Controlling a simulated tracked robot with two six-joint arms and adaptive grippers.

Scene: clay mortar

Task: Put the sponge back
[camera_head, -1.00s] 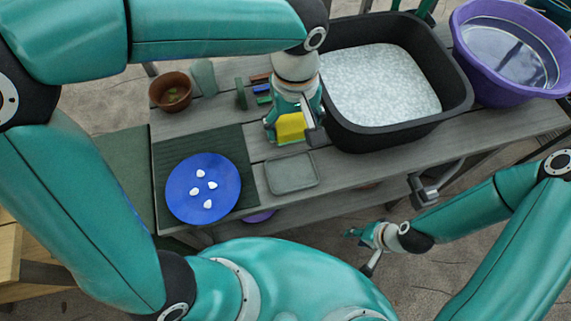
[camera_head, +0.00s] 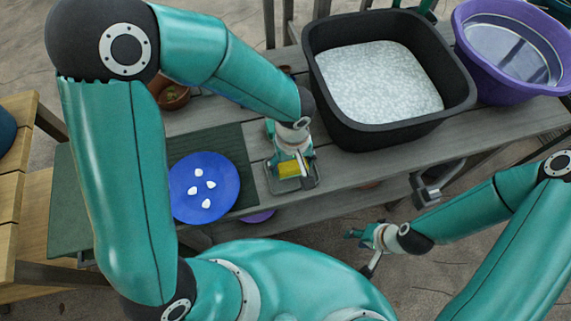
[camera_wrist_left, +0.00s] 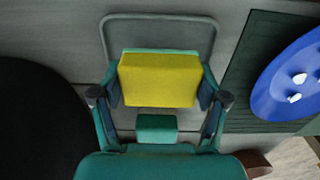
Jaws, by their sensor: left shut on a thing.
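A yellow sponge (camera_head: 289,168) with a green layer is held by my left gripper (camera_head: 287,160). In the left wrist view the sponge (camera_wrist_left: 158,80) sits between the two fingers of the left gripper (camera_wrist_left: 160,88). The small grey tray (camera_head: 314,183) lies on the wooden table directly below; its rim (camera_wrist_left: 160,17) frames the sponge in the wrist view. I cannot tell whether the sponge touches the tray. My right gripper (camera_head: 364,236) hangs low over the ground, away from the table, too small to read.
A blue plate (camera_head: 230,190) with several white pieces lies on a dark green mat (camera_head: 225,140) left of the tray. A black tub (camera_head: 390,135) of pale grains stands behind to the right, beside a purple basin (camera_head: 475,60). My left arm partly hides a brown pot (camera_head: 174,95).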

